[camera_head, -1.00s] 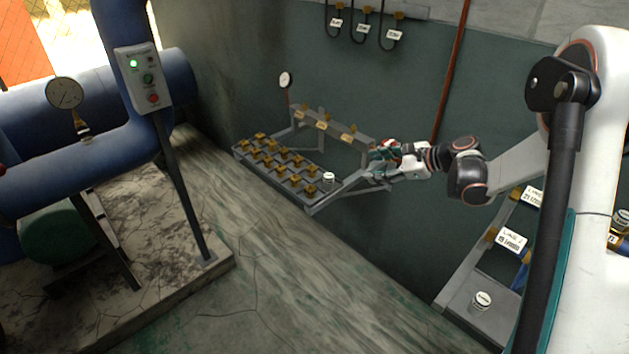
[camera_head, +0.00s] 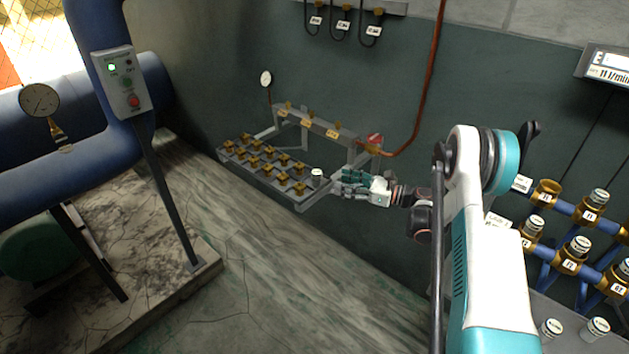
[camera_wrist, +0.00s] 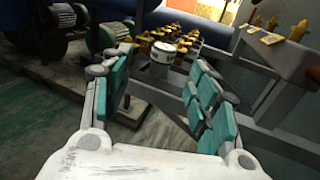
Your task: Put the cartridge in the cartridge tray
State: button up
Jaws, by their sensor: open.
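A white cylindrical cartridge (camera_head: 317,176) stands upright at the right end of a grey shelf (camera_head: 311,197) holding rows of brass fittings. It also shows in the wrist view (camera_wrist: 163,53), beyond and between my fingertips. My gripper (camera_head: 346,183) is open and empty, just right of this cartridge and apart from it. In the wrist view its teal-padded fingers (camera_wrist: 162,68) are spread wide. Other white cartridges (camera_head: 551,330) (camera_head: 597,328) stand on a grey surface (camera_head: 575,317) at the lower right. I cannot tell which surface is the cartridge tray.
A grey frame (camera_head: 318,127) with brass valves rises behind the shelf. A rack of blue pipes and brass sockets (camera_head: 570,259), several holding cartridges, stands at the right. Blue pipework (camera_head: 85,170) and a control box (camera_head: 123,82) are at the left. The floor between is clear.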

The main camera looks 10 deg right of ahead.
aim_at(316, 172)
jog(key=b+x, duration=0.1)
jog(key=x, duration=0.4)
jog(key=shift+w+a, duration=0.15)
jog(key=shift+a, duration=0.05)
jog(key=b+x, duration=0.1)
jog(key=x, duration=0.2)
jog(key=b+x, duration=0.1)
jog(key=shift+w+a+f+b, duration=0.1)
jog(key=shift+w+f+b, duration=0.25)
jog(key=shift+w, duration=0.05)
jog(key=shift+w+a+r, duration=0.15)
jog(key=shift+w+a, duration=0.05)
grip_shut()
